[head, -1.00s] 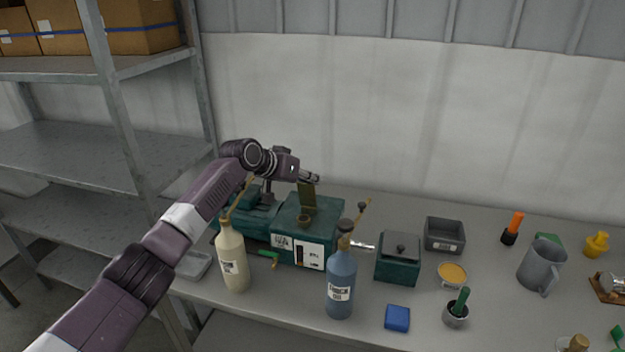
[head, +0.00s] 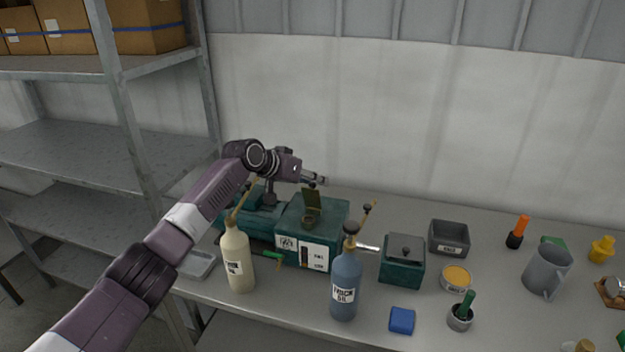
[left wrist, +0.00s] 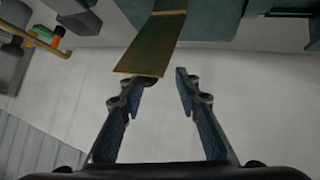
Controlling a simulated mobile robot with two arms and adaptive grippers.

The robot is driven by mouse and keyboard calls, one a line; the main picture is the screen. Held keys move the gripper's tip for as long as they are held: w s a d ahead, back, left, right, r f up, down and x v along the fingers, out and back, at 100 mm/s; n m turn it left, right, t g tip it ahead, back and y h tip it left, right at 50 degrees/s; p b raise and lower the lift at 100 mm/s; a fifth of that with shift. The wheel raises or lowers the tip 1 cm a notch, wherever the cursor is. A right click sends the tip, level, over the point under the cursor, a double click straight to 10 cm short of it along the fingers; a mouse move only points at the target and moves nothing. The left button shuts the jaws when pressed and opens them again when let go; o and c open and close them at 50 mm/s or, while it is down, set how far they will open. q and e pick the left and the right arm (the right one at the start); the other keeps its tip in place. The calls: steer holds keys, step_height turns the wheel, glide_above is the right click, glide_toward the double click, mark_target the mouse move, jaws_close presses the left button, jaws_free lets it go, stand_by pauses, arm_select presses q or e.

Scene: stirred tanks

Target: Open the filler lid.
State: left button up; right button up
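The filler lid (head: 312,201) is a brass-coloured flap standing roughly upright, raised off the round filler neck (head: 308,222) on top of the green tank machine (head: 329,225). In the left wrist view the lid (left wrist: 155,45) is a flat plate reaching down close to the left-hand fingertip. My left gripper (head: 319,181) is just above and behind the lid's top edge. In the left wrist view its fingers (left wrist: 160,79) are apart with nothing between them. I cannot tell whether the left-hand finger touches the lid. My right gripper is out of view.
A cream bottle (head: 238,262) and a blue bottle (head: 345,288) with long spouts stand in front of the machine. A green lidded box (head: 402,262), a grey tray (head: 449,238) and a grey mug (head: 547,272) are to the right. A metal shelf rack (head: 120,90) is at left.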

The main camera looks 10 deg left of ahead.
arm_select(q)
steer(key=shift+d, duration=0.2)
steer(key=v, duration=1.2)
steer(key=shift+a, duration=0.1)
